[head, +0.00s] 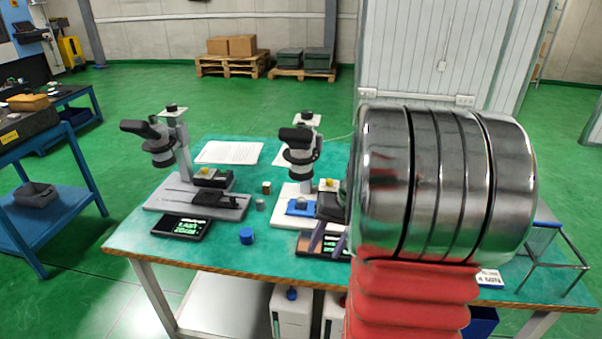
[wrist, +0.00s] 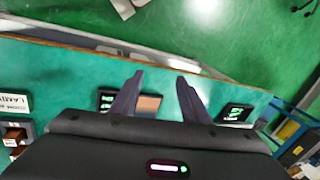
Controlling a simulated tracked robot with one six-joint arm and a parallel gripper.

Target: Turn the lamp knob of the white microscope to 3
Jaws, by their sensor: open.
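The white microscope (head: 300,158) stands upright mid-table in the head view, with a dark head and a white base. A blue piece (head: 301,207) lies on its base.
A grey microscope (head: 163,150) stands to the left, with another display panel (head: 182,227) before it. A blue cap-like piece (head: 247,236) and small blocks (head: 266,187) lie between. A wire-frame stand (head: 560,250) is at the right. The table's front edge is close to my gripper.

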